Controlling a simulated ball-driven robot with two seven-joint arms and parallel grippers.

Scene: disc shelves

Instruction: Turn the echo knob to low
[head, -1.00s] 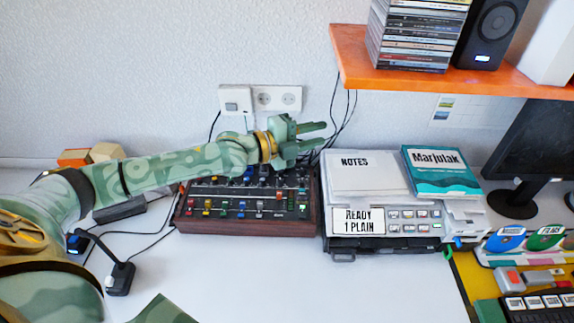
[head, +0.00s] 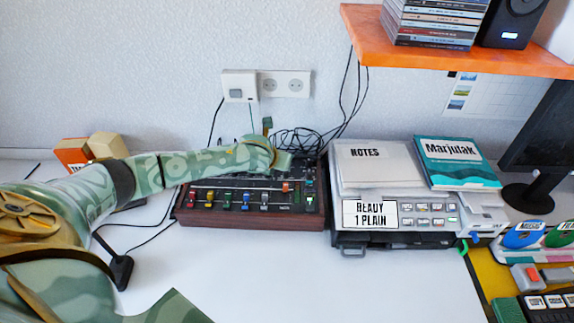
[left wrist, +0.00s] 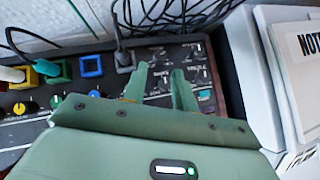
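The mixer (head: 250,221), a dark panel in a wooden case with coloured sliders and knobs, stands on the table. My left gripper (left wrist: 160,72) is over its right part in the left wrist view. Its two green fingers are apart, pointing at the panel's far right section (left wrist: 205,97), where small dials with white markings show. Part of this section lies between and behind the fingers. I cannot read which dial is echo or how it is set. In the head view my left arm covers the back of the mixer and the fingertips are hidden.
A printer (head: 395,238) with a NOTES stack (head: 370,170) and a teal book (head: 458,165) stands close right of the mixer. Cables (head: 300,142) and plugs lie behind it. An orange shelf (head: 450,55) hangs above right.

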